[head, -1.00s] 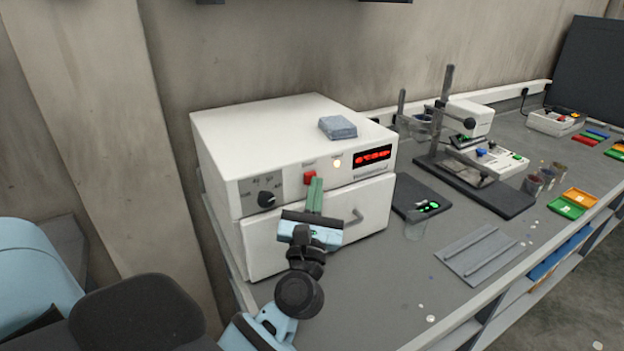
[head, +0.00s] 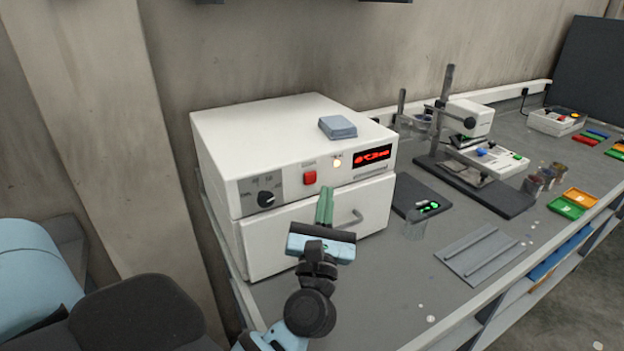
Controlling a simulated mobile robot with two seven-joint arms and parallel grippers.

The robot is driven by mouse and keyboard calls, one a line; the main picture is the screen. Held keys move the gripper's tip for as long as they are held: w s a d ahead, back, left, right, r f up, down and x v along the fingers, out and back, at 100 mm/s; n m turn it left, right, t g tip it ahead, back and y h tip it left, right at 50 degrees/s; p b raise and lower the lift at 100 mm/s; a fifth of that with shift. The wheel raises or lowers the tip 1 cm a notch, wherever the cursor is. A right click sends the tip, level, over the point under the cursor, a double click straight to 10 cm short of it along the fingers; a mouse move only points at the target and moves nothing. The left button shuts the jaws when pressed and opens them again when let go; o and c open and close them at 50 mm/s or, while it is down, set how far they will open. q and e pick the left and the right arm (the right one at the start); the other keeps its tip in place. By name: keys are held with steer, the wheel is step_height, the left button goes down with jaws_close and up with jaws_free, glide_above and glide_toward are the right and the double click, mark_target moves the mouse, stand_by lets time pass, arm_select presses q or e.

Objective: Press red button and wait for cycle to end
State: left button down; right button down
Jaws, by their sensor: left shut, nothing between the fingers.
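The white machine (head: 290,128) stands on the grey bench against the wall. Its front panel carries a red button (head: 310,177), a black dial, a glowing indicator lamp (head: 337,162) and a lit red display (head: 372,156). The display's characters are too blurred to read. My left gripper (head: 325,192) is shut and empty, its green fingers together. The fingertips are in front of the machine, a little below and right of the red button and apart from it in the picture. The button is in full view. My right gripper is not in view.
A blue-grey block (head: 338,127) lies on top of the machine. The drawer-like front with its handle (head: 351,218) is closed. To the right are a black scale (head: 424,196) with a glass beaker, a stand (head: 470,184), a grey ridged plate (head: 477,254) and coloured trays (head: 566,207).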

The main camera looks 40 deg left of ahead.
arm_select(q)
steer(key=shift+s+d, duration=0.25)
steer(key=shift+d, duration=0.4)
steer(key=shift+s+d, duration=0.25)
steer(key=shift+d, duration=0.35)
